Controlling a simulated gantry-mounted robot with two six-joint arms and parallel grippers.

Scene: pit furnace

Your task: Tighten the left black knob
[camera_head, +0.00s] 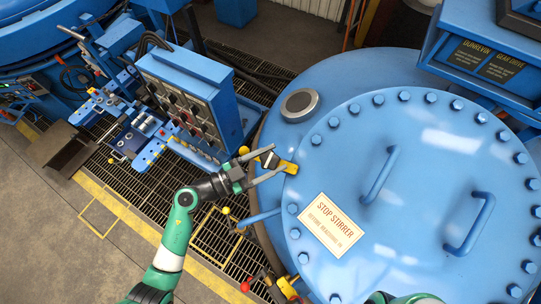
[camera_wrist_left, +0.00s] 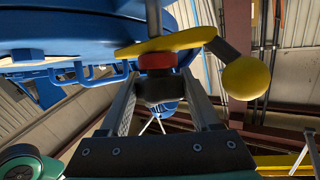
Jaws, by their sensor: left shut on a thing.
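The left black knob (camera_head: 268,160) sits by a yellow clamp arm (camera_head: 287,167) at the left edge of the big blue lid. My left gripper (camera_head: 278,158) reaches it from the left, with one finger on each side of the knob. In the left wrist view, the black knob (camera_wrist_left: 155,90) with a red ring above it sits between the two fingers (camera_wrist_left: 163,100), under the yellow clamp arm (camera_wrist_left: 165,44). My left gripper is shut on the knob. Contact points are partly hidden. My right gripper's fingers are not visible.
The blue round lid (camera_head: 420,130) has bolts, two handles and a "STOP STIRRER" sign (camera_head: 325,225). A second yellow clamp (camera_head: 289,288) is lower on the rim. A blue control box (camera_head: 190,95) stands upper left. A yellow ball (camera_wrist_left: 245,77) is close right of the gripper.

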